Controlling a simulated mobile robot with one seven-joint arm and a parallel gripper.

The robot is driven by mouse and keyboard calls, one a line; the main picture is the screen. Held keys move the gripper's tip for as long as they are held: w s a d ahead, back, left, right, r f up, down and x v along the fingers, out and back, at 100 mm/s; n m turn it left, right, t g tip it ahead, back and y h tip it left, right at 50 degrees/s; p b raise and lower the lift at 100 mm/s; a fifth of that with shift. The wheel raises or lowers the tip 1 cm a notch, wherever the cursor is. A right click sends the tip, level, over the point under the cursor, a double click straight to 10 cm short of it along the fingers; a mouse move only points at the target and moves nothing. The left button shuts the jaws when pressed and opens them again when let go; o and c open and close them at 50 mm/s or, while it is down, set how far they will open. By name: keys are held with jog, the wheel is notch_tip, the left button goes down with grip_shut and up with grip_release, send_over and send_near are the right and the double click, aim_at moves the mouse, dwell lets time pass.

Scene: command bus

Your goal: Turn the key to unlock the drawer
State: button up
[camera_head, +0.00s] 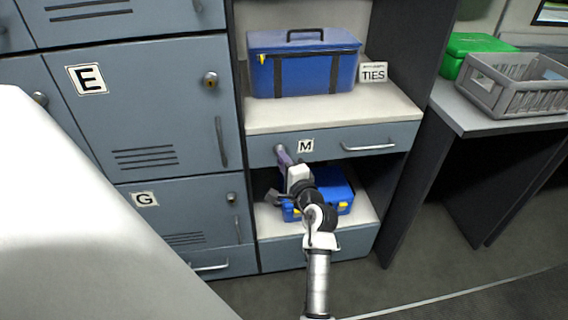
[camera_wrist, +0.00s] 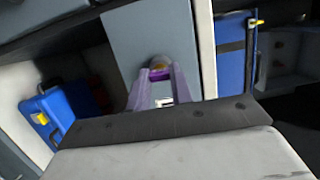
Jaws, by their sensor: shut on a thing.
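The drawer (camera_head: 325,147) is a shut blue-grey front marked M, with a silver bar handle (camera_head: 369,147) at its right. My gripper (camera_head: 280,150) reaches the left end of this front, where the lock is. The keyhole and most of the key are hidden by the fingertips, so the key's turn angle cannot be told.
A blue case (camera_head: 303,70) stands on the shelf above the drawer, beside a TIES sign (camera_head: 373,72). A smaller blue box (camera_head: 338,196) sits in the open shelf below, close to my arm. Grey lockers (camera_head: 150,110) stand at the left.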

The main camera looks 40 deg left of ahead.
jog(key=m, duration=0.3)
jog(key=shift+t+y, duration=0.3)
jog(key=shift+t, duration=0.1)
jog(key=shift+m, duration=0.3)
jog(key=m+t+p, duration=0.1)
jog(key=m, duration=0.2)
jog(key=shift+a+f+m, duration=0.1)
jog(key=shift+m, duration=0.3)
jog(key=shift+y, duration=0.3)
jog(key=shift+s+f+m+t+p, duration=0.1)
jog(key=shift+m+t+p, duration=0.5)
jog(key=shift+m, duration=1.5)
